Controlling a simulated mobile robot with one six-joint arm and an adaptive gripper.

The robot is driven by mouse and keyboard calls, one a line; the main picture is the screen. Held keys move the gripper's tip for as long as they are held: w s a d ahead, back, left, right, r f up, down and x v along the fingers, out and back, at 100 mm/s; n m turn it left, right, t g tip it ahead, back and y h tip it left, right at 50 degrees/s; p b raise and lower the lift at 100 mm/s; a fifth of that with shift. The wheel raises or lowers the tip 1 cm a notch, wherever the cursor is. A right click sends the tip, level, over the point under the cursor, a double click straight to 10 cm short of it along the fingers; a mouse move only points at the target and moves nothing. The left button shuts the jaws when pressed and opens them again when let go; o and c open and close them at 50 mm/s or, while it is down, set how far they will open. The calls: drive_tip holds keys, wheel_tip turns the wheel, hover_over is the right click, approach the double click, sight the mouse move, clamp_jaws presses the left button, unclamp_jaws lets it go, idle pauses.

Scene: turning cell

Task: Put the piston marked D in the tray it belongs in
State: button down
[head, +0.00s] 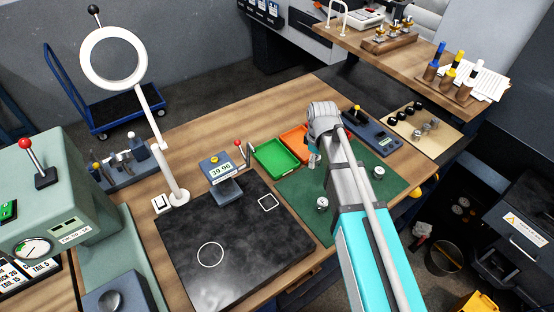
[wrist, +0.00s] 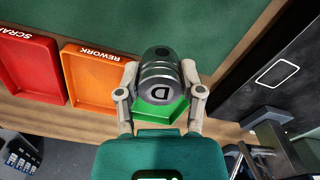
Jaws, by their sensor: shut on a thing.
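The piston marked D (wrist: 161,88) is a grey metal cylinder held between the two fingers of my gripper (wrist: 162,72), clear in the wrist view. In the head view my gripper (head: 313,158) is beside the trays, and I cannot make out the piston clearly there. The green tray (head: 275,160) shows behind the piston in the wrist view (wrist: 158,114), largely covered, its label hidden. The orange tray (wrist: 90,80) reads REWORK; it also shows in the head view (head: 294,134). The red tray (wrist: 28,72) reads SCRAP; my arm hides it in the head view.
Two metal pistons stand on the green mat (head: 292,190), one (head: 322,204) left of my arm and one (head: 378,172) right. A gauge display (head: 221,170) seems to read 39.96 beside the dark plate (head: 240,250). A lamp (head: 175,190) stands at the left.

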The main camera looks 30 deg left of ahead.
drive_tip(key=s+a+r+m+p, duration=0.2)
drive_tip(key=s+a+r+p, duration=0.3)
drive_tip(key=s, duration=0.2)
drive_tip(key=shift+s+a+m, duration=0.2)
drive_tip(key=shift+s+m, duration=0.1)
drive_tip(key=b, duration=0.9)
hover_over(275, 161)
wheel_tip(275, 161, down, 9)
drive_tip(key=shift+d+r, duration=0.1)
